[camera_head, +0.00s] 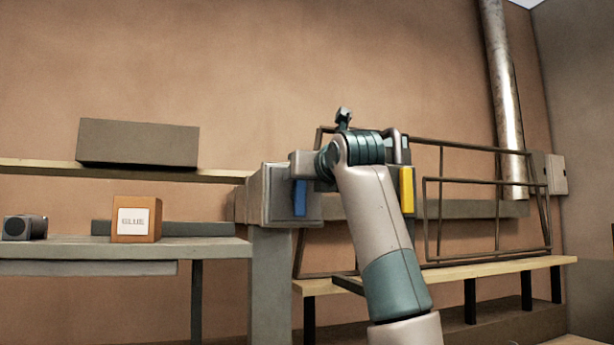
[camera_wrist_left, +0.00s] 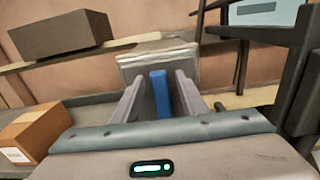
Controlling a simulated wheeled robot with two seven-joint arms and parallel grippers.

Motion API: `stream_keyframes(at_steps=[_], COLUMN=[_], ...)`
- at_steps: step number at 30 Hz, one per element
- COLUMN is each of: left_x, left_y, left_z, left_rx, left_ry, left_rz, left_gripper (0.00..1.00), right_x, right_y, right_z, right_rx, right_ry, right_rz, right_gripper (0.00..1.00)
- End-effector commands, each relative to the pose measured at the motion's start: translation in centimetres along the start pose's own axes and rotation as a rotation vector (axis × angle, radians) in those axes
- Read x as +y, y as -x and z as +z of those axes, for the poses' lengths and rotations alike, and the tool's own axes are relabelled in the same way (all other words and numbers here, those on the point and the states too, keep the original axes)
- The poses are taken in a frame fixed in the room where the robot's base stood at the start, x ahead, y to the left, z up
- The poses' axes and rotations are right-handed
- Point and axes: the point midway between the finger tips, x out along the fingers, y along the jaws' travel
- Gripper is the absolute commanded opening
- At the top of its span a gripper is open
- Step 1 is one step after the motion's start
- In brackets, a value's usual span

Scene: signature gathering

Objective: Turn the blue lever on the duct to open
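The blue lever (camera_head: 300,197) hangs upright on the front of the grey duct (camera_head: 268,197) in the head view. In the left wrist view the blue lever (camera_wrist_left: 161,93) shows between the two fingers of my left gripper (camera_wrist_left: 161,98), with the duct (camera_wrist_left: 157,58) behind it. The fingers stand apart and look open; whether either touches the lever cannot be told. In the head view my arm rises from the lower right and its wrist is right of the lever; the fingertips are not clear there. My right gripper is not in view.
A yellow bar (camera_head: 406,191) is right of my arm. A metal frame (camera_head: 490,205) stands on a wooden bench (camera_head: 500,268). An orange-brown box (camera_head: 137,220) and a dark speaker-like box (camera_head: 24,227) are on the left table. A long dark box (camera_head: 137,143) lies on the shelf.

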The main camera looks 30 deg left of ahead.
Motion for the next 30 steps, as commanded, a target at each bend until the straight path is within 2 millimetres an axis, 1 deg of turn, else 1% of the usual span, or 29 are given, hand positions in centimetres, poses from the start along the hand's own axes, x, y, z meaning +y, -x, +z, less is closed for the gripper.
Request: stream_keyframes(at_steps=[5,8,14,21,22,24,30], left_x=[0.0,0.0,-0.1,0.0,0.0,0.0,0.0], left_y=[0.6,1.5,4.4,9.2,9.5,10.6,13.3], left_z=[-0.1,-0.1,-0.3,-0.5,-0.3,-0.2,-0.2], left_rx=[-0.001,-0.002,-0.002,-0.003,-0.003,-0.003,-0.002], left_ry=[0.001,0.002,0.002,0.0,0.0,0.0,0.0], left_rz=[-0.001,-0.001,-0.003,0.0,0.0,0.0,0.0], left_gripper=[0.39,0.39,0.39,0.39,0.39,0.39,0.39], right_x=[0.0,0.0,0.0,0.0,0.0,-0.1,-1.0], right_y=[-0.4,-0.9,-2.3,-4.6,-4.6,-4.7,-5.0], right_z=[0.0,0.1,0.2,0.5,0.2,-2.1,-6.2], right_rx=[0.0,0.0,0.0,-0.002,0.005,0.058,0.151], right_ry=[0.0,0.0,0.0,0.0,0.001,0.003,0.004], right_rz=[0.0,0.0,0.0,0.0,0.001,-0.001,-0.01], right_gripper=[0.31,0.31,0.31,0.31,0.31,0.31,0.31])
